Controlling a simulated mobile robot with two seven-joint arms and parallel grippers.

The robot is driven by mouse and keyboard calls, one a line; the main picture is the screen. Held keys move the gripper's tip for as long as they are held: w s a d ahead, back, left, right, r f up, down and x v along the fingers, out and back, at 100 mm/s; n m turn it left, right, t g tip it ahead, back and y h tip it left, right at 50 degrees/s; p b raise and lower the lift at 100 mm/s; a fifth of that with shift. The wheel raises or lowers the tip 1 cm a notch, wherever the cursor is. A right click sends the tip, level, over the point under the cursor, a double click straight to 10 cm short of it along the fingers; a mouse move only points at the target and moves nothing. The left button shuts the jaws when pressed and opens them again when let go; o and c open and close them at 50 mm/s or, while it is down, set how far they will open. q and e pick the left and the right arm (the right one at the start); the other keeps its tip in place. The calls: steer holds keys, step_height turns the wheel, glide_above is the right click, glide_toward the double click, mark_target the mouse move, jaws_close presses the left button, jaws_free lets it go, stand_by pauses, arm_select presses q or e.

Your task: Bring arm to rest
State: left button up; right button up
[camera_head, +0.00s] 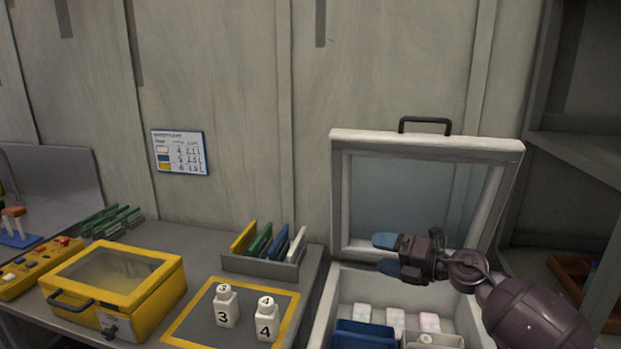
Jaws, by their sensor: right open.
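My right gripper (383,254) comes in from the right on a dark purple-brown arm. Its two blue fingertips are apart, with nothing between them, and point left. It is in front of the raised lid and above the opening of a white chest (338,300). The lid (484,215), with a clear pane and dark handle, stands open. My left gripper is out of view.
To the left are two numbered white bottles (226,306) on a yellow-edged mat, a file rack (262,264), a yellow case (150,290) and a control panel (38,266). Shelving (575,160) stands at right.

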steer(key=s+d+f+m+t+h+b, duration=0.1)
steer(key=s+d+f+m+h+b, duration=0.1)
steer(key=s+f+m, duration=0.4)
steer(key=s+d+f+m+t+h+b, duration=0.2)
steer(key=s+d+f+m+h, duration=0.2)
steer(key=f+m, duration=0.8)
steer(key=s+d+f+m+t+h+b, duration=0.2)
steer(key=s+f+m+h, duration=0.4)
steer(key=s+f+m, duration=0.3)
steer(key=shift+s+d+f+m, duration=0.2)
steer(key=shift+d+m, duration=0.25)
steer(key=shift+m, duration=0.55)
arm_select(q)
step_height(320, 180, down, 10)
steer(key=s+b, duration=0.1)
steer(key=b, duration=0.2)
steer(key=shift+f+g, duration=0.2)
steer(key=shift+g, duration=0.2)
arm_select(e)
steer(key=s+d+f+m+g+h, duration=0.2)
steer(key=s+f+m+g, duration=0.1)
steer(key=s+f, duration=0.9)
steer(key=s, duration=0.4)
steer(key=shift+d+f, duration=0.25)
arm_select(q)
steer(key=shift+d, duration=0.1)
